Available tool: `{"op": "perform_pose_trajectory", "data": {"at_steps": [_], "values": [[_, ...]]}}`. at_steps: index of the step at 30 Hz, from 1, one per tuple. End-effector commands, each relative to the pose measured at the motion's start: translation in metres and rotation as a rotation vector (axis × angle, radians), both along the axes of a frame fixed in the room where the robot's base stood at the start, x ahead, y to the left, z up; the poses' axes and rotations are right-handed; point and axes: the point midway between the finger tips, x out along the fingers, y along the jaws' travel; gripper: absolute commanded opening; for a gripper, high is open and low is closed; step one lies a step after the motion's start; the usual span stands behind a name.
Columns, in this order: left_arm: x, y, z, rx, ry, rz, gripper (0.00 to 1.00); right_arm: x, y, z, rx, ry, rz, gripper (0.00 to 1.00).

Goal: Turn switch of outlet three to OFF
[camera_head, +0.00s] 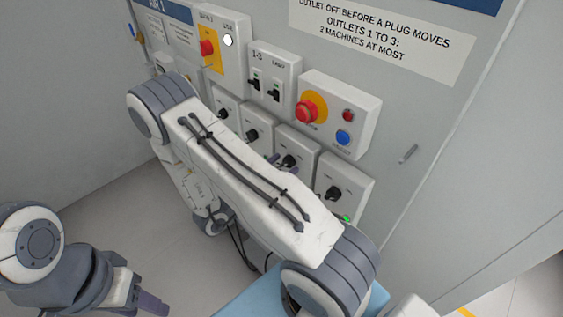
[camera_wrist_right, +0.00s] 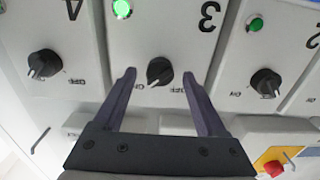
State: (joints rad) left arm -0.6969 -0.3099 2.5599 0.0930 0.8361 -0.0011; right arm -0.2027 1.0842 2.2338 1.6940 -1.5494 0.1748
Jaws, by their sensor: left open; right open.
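The outlet three switch is a black knob (camera_wrist_right: 159,71) on a white panel marked 3, upside down in the right wrist view. Its pointer leans to the lower left, towards the ON mark; OFF is to its right. A bright green lamp (camera_wrist_right: 122,8) shows on this panel. My right gripper (camera_wrist_right: 160,82) is open, its dark fingers on either side of the knob, with no visible contact. In the head view the same knob (camera_head: 289,161) is partly covered by my right arm and a fingertip. My left gripper (camera_head: 146,301) is open and empty, low at the left, away from the wall.
Knobs of outlet four (camera_wrist_right: 44,64) and outlet two (camera_wrist_right: 265,82) flank it closely. Above the row are a red stop button with a blue button box (camera_head: 340,112), a two-switch box (camera_head: 273,72) and a red-yellow switch box (camera_head: 220,50). The floor at lower left is clear.

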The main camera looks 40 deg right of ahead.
Motion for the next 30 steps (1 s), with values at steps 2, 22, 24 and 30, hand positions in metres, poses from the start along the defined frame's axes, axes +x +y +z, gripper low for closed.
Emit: {"op": "perform_pose_trajectory", "data": {"at_steps": [2, 22, 24, 30], "values": [[0.0, 0.0, 0.0018, 0.0, 0.0, 0.0, 0.5, -0.0001, -0.0035, 0.0002, 0.0, 0.0, -0.001, 0.74], [-0.0001, 0.0001, 0.0017, 0.0, 0.0, 0.0, 0.5, 0.0005, -0.0036, -0.0003, 0.0, 0.008, 0.001, 0.0], [0.0, 0.0, 0.0023, 0.0, 0.0, 0.0, 0.5, 0.0005, -0.0036, -0.0002, -0.001, 0.02, 0.001, 0.0], [-0.0001, 0.0, 0.0052, 0.0, 0.0, -0.001, 0.5, 0.0005, -0.0035, 0.0003, -0.008, 0.106, 0.001, 0.0]]}}
